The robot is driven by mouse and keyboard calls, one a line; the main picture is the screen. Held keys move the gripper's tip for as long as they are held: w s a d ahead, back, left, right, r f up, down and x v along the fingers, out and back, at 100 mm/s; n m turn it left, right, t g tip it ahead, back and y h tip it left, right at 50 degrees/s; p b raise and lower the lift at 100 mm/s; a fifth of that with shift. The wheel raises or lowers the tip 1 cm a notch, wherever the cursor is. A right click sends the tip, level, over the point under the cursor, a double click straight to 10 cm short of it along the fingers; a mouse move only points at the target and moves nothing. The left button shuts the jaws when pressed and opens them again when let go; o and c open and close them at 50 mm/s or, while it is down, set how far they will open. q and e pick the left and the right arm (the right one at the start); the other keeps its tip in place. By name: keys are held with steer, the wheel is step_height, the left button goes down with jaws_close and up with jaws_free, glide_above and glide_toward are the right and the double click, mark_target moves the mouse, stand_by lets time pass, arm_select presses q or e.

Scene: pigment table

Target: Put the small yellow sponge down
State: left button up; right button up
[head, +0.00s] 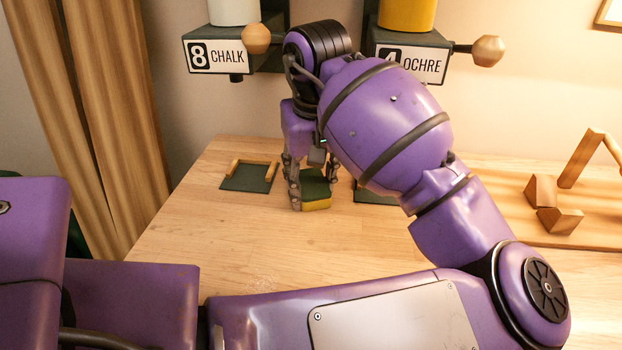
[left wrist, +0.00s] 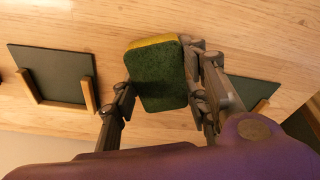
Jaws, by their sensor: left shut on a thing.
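The small yellow sponge (head: 316,204) has a dark green scouring side, which faces up in the head view. It also shows in the left wrist view (left wrist: 160,75), with its yellow edge along the top. My left gripper (head: 312,185) is shut on the sponge, with one finger on each side, as the left wrist view (left wrist: 160,95) shows. The sponge is low over the wooden table or touching it; I cannot tell which. My right gripper is not in view.
A dark pad with wooden edging (head: 248,178) lies left of the sponge; another dark pad (head: 375,196) lies right, partly hidden by my arm. Chalk (head: 215,55) and ochre (head: 412,62) dispensers hang behind. Wooden blocks (head: 552,207) stand at right. The table's front left is clear.

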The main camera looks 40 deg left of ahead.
arm_select(q)
steer(key=shift+s+f, duration=0.2)
steer(key=shift+f, duration=0.3)
steer(key=o, duration=0.7)
steer(key=shift+f, duration=0.1)
steer(key=o, duration=0.3)
steer(key=shift+f, duration=0.1)
steer(key=shift+w, duration=0.15)
steer(key=shift+r, duration=0.2)
